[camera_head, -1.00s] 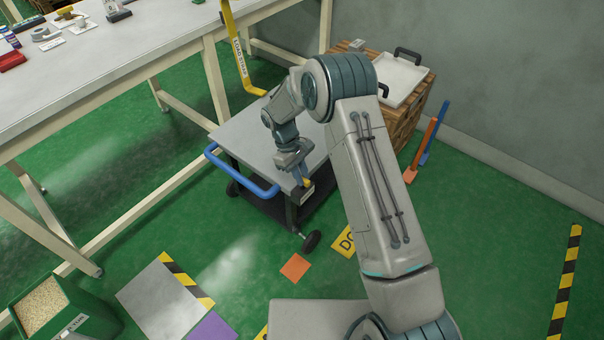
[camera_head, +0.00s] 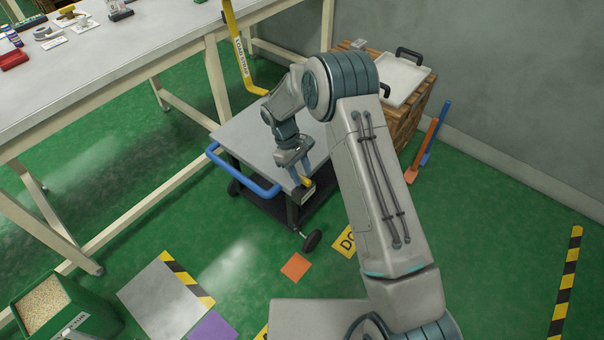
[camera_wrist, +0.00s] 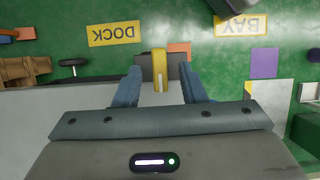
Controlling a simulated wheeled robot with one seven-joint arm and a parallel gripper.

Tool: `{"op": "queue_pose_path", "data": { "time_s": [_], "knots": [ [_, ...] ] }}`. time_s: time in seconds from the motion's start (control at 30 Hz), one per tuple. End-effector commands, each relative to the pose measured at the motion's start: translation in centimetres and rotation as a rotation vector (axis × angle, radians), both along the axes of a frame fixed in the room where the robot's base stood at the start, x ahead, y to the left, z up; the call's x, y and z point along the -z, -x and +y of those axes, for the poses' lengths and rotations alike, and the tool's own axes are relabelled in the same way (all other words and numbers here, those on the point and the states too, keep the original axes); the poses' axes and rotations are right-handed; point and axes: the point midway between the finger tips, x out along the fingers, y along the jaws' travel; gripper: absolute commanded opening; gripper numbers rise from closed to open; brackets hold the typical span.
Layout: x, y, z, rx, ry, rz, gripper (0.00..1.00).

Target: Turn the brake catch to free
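The brake catch (camera_head: 307,182) is a small yellow lever at the near corner of a grey-topped cart (camera_head: 247,132). In the wrist view the yellow catch (camera_wrist: 160,66) sits on a dark block at the cart's edge. My gripper (camera_head: 299,178) points down at this corner. In the wrist view its blue fingers (camera_wrist: 161,84) are apart, one on each side of the catch, with visible gaps to it. The catch's lower part is partly hidden by the fingers in the head view.
The cart has a blue handle (camera_head: 242,172) and black wheels. A wooden crate (camera_head: 405,125) with a white tray stands behind. Floor markers and a green bin (camera_head: 65,308) lie in front.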

Motion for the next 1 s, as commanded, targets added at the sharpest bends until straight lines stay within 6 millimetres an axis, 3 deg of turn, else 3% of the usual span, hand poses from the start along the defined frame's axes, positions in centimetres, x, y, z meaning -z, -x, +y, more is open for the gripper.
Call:
{"op": "queue_pose_path", "data": {
  "time_s": [0.3,0.5,0.7,1.0],
  "knots": [
    [-6.7,-1.6,2.3,-0.002,-0.003,-0.006,0.37],
    [-10.1,-2.4,3.5,-0.004,-0.003,-0.003,0.37],
    [-11.7,-2.8,4.0,-0.004,-0.003,-0.003,0.37],
    [-11.9,-2.9,4.1,-0.003,-0.003,-0.002,0.37]
  ]
}}
